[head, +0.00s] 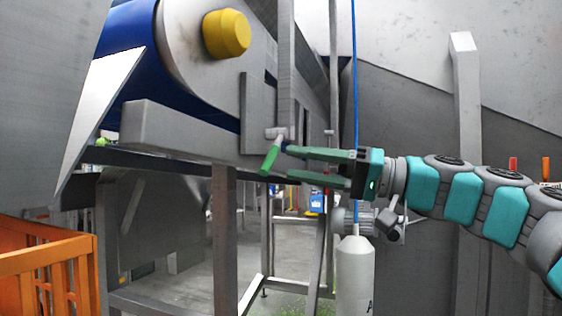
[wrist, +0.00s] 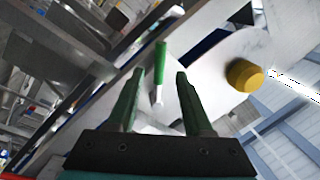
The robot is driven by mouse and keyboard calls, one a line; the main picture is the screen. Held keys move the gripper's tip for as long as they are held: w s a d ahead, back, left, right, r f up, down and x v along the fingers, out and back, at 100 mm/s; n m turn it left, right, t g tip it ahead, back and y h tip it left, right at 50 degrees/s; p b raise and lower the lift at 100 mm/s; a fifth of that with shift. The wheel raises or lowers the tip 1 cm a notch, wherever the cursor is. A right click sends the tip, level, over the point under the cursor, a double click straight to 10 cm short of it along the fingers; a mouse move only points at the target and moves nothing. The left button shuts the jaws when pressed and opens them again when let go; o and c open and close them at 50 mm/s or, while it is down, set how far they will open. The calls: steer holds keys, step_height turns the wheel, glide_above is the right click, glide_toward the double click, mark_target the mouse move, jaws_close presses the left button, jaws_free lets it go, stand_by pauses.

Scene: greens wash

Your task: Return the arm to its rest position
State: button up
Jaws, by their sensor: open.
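My gripper (head: 287,165) is at the middle of the head view, reaching left from my teal and grey arm. Its two green fingers are apart, with nothing between them that I can see held. A green lever handle (head: 270,160) hangs tilted from a grey pivot on the machine's side, just left of the fingertips. In the wrist view, my gripper (wrist: 158,85) shows both fingers spread, and the green handle (wrist: 160,62) stands beyond and between the tips. I cannot tell whether a finger touches it.
A conveyor machine with a blue belt (head: 135,40) and a yellow knob (head: 226,33) fills the upper left. An orange crate (head: 48,262) stands lower left. A white cylinder (head: 355,280) hangs on a blue cord below my wrist. A grey post (head: 466,110) stands behind my arm.

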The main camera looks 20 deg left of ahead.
steer(key=shift+d+f, duration=0.15)
steer(key=shift+d, duration=0.8)
steer(key=s+f+m+h+p, duration=0.1)
steer(key=s+f+h, duration=0.25)
steer(key=f, duration=0.45)
steer(key=s+d+f+m+h+p, duration=0.1)
steer(key=s+f+m+h+p, duration=0.2)
steer(key=f, duration=0.6)
steer(key=s+f+h, duration=0.3)
steer(key=s+f, duration=0.2)
steer(key=f, duration=0.3)
steer(key=s+d+f+m+h+p, duration=0.1)
steer(key=s+d+f+m+h, duration=0.1)
steer(key=s+d+f+h, duration=0.3)
steer(key=s+d+f+m+h+p, duration=0.2)
steer(key=s+d+f+h, duration=0.3)
steer(key=s+d+f, duration=0.7)
steer(key=d+f, duration=0.3)
steer(key=d, duration=0.4)
steer(key=shift+d+g, duration=0.15)
steer(key=shift+g, duration=0.25)
steer(key=shift+d+m, duration=0.1)
steer(key=shift+m, duration=0.2)
